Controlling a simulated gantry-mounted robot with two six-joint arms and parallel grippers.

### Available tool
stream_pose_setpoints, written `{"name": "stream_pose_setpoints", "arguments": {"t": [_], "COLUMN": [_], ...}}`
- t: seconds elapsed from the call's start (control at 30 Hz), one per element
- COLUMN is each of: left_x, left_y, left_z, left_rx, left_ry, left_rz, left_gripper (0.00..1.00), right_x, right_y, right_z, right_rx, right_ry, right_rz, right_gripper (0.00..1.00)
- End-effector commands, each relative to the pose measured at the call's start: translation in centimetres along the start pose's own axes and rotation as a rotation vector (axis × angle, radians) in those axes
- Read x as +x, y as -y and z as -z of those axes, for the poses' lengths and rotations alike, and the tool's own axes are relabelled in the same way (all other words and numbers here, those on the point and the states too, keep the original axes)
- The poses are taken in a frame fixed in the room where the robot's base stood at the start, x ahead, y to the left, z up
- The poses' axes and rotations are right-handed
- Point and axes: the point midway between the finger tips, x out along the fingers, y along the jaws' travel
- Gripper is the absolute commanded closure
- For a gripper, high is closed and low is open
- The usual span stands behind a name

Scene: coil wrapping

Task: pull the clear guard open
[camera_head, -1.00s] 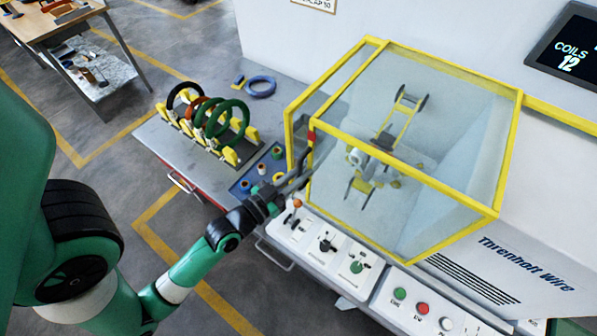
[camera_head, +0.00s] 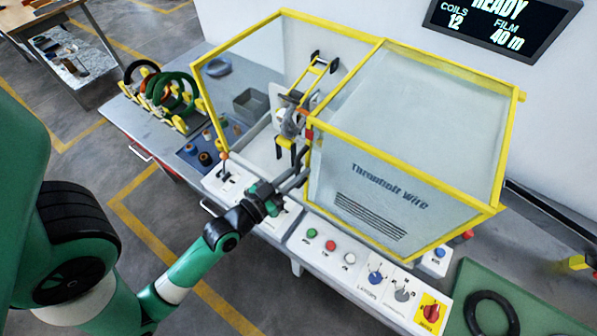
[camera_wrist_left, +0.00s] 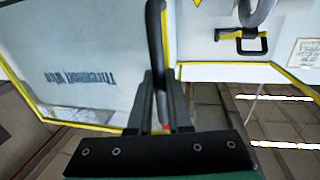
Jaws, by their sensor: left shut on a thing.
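The clear guard (camera_head: 420,135), a see-through box with yellow edges, stands at the right part of the machine, and the machine's lettering shows through it. My left gripper (camera_head: 292,184) is at the guard's lower left front edge. It is shut on the guard's dark upright handle, which stands between the fingers in the left wrist view (camera_wrist_left: 160,95). Left of the guard, the winding mechanism (camera_head: 293,115) with its yellow arms is uncovered inside a fixed yellow frame (camera_head: 240,39). My right gripper is out of view.
A control panel (camera_head: 340,255) with buttons and knobs runs below the guard. A rack of coils (camera_head: 165,95) stands on the bench at left. A screen (camera_head: 502,20) reads READY. A green mat (camera_head: 520,290) with a black ring lies at lower right.

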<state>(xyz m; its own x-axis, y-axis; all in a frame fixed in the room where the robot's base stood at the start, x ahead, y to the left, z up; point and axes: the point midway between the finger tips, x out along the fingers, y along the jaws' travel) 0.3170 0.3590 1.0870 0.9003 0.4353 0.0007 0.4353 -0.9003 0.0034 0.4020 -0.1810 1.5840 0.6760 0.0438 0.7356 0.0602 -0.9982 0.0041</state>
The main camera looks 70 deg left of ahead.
Motion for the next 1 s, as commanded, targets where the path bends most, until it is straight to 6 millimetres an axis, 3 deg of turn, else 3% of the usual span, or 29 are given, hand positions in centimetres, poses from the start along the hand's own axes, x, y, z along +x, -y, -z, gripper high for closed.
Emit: {"name": "stream_pose_setpoints", "arguments": {"t": [0.43,0.47,0.63,1.0], "left_x": [0.0,-0.01,-0.01,-0.23], "left_y": [0.01,0.01,0.01,-0.18], "left_z": [-0.06,-0.06,-0.05,-0.03], "left_rx": [0.0,0.0,0.0,0.0], "left_ry": [0.001,0.002,0.001,0.001], "left_rz": [0.0,0.0,0.0,-0.004], "left_gripper": [1.0,0.81,0.53,0.53], "right_x": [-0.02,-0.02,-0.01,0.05], "right_y": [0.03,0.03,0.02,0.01], "right_z": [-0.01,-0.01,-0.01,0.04], "right_rx": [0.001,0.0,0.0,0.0], "right_ry": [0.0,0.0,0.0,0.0], "right_rz": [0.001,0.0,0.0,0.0], "right_gripper": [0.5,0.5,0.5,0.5]}}
